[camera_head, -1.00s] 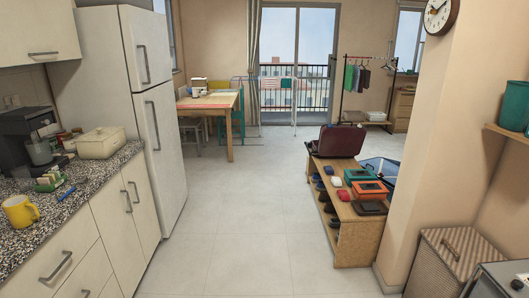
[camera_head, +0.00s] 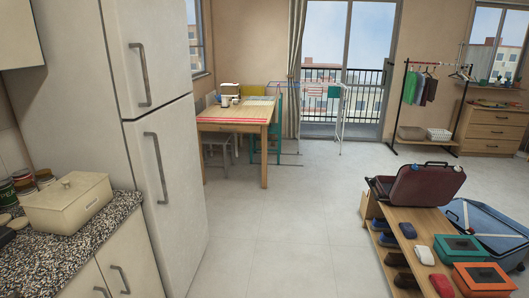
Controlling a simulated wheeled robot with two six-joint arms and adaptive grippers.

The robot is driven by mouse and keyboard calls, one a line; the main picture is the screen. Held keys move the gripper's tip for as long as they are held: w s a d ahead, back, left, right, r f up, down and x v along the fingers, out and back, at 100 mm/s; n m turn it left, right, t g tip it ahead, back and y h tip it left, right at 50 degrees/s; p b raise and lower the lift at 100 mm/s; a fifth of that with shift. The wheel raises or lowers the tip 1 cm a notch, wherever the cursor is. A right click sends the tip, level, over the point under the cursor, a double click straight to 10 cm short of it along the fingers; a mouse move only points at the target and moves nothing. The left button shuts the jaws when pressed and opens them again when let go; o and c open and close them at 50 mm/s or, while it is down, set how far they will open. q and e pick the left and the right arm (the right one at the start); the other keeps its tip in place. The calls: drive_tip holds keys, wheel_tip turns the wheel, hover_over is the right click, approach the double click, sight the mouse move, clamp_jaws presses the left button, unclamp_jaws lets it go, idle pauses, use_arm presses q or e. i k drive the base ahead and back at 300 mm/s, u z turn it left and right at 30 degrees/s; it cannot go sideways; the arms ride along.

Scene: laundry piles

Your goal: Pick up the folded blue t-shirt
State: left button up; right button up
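I cannot make out a folded blue t-shirt in the head view. Neither of my grippers is in view. The cloth I can see is a few garments, green, grey and purple, hanging on a black clothes rack (camera_head: 395,112) at the back right.
A white fridge (camera_head: 165,150) and a counter with a cream box (camera_head: 68,203) line the left. A wooden table (camera_head: 262,131) stands behind. A low shoe bench (camera_head: 398,221) and a blue open case (camera_head: 490,226) stand at right. The middle floor is clear.

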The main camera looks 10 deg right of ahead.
sight(408, 228)
drive_tip(key=z, duration=0.1)
drive_tip(key=i, duration=1.35)
drive_tip(key=z, duration=0.6)
drive_tip(key=i, duration=0.9)
drive_tip(key=z, duration=1.8)
drive_tip(key=i, duration=0.95)
drive_tip(key=z, duration=0.7)
